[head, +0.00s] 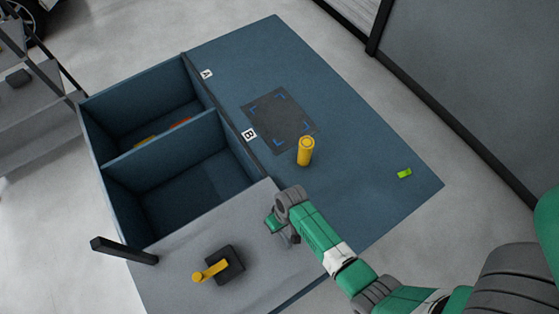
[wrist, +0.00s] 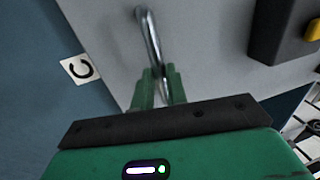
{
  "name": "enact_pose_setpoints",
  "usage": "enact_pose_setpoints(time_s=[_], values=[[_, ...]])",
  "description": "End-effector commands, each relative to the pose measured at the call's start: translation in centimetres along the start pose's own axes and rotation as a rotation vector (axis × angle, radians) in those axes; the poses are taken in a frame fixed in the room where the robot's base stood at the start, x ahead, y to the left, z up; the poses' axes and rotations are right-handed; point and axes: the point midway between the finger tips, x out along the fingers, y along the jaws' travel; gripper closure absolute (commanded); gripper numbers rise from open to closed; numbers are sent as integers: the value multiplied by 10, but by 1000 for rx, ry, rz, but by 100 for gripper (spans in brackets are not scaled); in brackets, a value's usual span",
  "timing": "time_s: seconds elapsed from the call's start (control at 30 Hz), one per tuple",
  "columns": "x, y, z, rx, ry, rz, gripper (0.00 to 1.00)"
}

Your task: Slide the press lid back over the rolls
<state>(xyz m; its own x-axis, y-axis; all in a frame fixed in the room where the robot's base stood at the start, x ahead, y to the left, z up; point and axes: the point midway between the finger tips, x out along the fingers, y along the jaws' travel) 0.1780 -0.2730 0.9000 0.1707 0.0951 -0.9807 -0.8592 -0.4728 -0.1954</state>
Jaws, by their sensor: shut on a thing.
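The press lid (head: 180,275) is a flat grey panel at the lower end of the blue bench. A curved metal handle (wrist: 150,40) stands up from its grey surface (wrist: 210,60) in the wrist view. My gripper (wrist: 160,88) is shut on this handle, its green fingers on either side of the near end. In the head view my gripper (head: 272,224) is at the lid's right edge, and the handle is hidden. An orange roll (head: 181,122) and a yellow one (head: 146,140) lie in compartment A. Compartment B (head: 185,195) looks empty. Anything beneath the lid is hidden.
A black block with a yellow lever (head: 213,270) sits on the grey panel. A black bar (head: 125,250) projects at its left. A small green object (head: 404,174) lies near the bench's right edge.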

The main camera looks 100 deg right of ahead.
Motion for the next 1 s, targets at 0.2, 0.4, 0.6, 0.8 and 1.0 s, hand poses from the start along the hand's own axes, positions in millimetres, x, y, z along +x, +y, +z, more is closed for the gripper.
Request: enact_pose_setpoints(time_s=[0.2, 0.4, 0.6, 0.8, 1.0], values=[[0, 0, 2, 0, -2, 0, 100], [0, 0, 3, 0, -3, 0, 100], [0, 0, 3, 0, -4, 0, 70], [0, 0, 2, 0, -1, 0, 64], [-12, 0, 1, -1, 2, 1, 64]])
